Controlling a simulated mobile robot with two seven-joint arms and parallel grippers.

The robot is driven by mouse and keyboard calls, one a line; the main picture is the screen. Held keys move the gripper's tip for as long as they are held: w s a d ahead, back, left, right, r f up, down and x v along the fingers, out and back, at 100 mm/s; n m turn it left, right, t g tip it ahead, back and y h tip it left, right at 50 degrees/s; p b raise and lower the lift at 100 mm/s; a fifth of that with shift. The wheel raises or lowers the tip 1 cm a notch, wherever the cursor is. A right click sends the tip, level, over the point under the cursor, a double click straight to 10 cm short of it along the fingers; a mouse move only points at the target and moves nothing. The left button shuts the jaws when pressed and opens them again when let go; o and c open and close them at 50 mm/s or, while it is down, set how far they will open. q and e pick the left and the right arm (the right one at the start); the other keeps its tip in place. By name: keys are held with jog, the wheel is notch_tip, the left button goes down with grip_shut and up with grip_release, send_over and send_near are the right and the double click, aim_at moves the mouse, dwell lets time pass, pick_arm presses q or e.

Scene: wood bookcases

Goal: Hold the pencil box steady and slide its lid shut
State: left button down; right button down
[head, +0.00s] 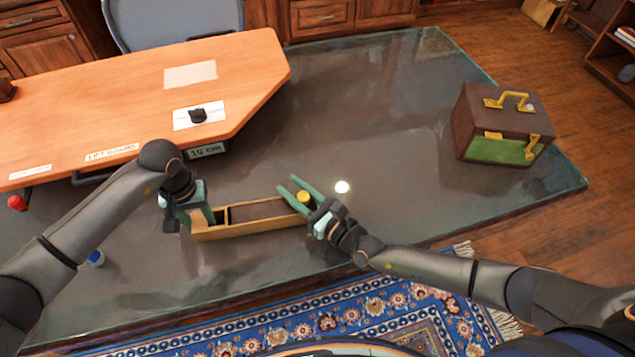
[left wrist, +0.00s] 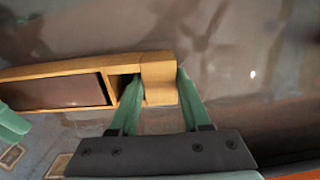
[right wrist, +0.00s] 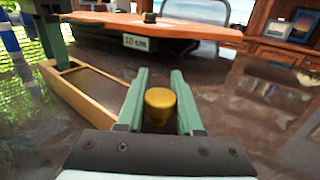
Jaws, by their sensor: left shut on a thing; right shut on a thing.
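The pencil box (head: 245,229) is a long, narrow light-wood box lying on the glass tabletop. Its dark brown lid (head: 258,209) covers most of the top, with a gap at the left end. That open compartment (left wrist: 122,84) shows in the left wrist view beside the end block (left wrist: 158,72). My left gripper (head: 196,216) is shut on this left end, one finger on each side of the block. A round yellow knob (head: 303,197) is at the box's right end. My right gripper (head: 288,184) is shut on the knob, which stands between its fingers in the right wrist view (right wrist: 159,98).
An orange wooden board (head: 130,85) with a "10 cm" label stands behind the box. A brown and green case (head: 500,125) with yellow handles stands at the right. A blue-and-white item (head: 96,258) lies at left. The glass between box and case is clear.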

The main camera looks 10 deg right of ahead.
pick_arm(q)
jog(key=shift+d, duration=0.15)
pick_arm(e)
jog(key=shift+a, duration=0.55)
jog(key=shift+s, duration=0.1)
jog(key=c, duration=0.5)
grip_release()
jog(key=shift+d, duration=0.1)
jog(key=v, duration=1.2)
pick_arm(q)
jog(key=shift+c, duration=1.4)
grip_release()
